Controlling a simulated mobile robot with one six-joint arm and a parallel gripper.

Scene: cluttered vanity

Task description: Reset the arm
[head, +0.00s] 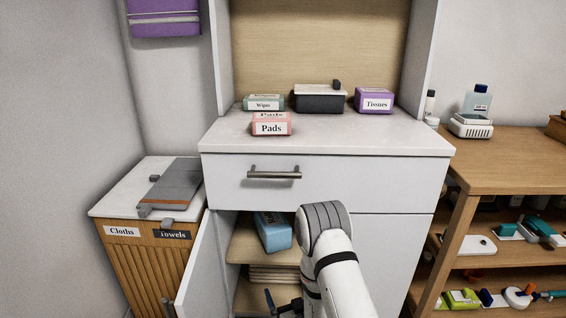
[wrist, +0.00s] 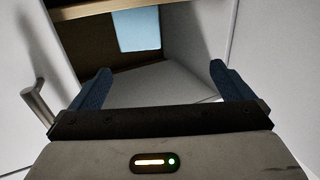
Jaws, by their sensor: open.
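My gripper (wrist: 158,85) is open and empty in the wrist view, its two blue fingers spread apart. In the head view my white arm reaches down in front of the vanity cabinet, and a dark part of my gripper (head: 284,305) shows low by the open cupboard. A light blue box (head: 273,232) lies on the upper shelf inside the cupboard; it also shows beyond the fingers in the wrist view (wrist: 138,28). The fingers are apart from it. The cupboard door (head: 205,270) stands open to the left. My arm hides part of the cupboard's right side.
The countertop (head: 330,143) holds a wipes box (head: 263,102), a pads box (head: 271,125), a dark container (head: 320,100) and a tissues box (head: 374,100). The drawer (head: 340,180) is shut. A hamper (head: 150,250) stands left; a wooden shelf unit (head: 520,160) with small items stands right.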

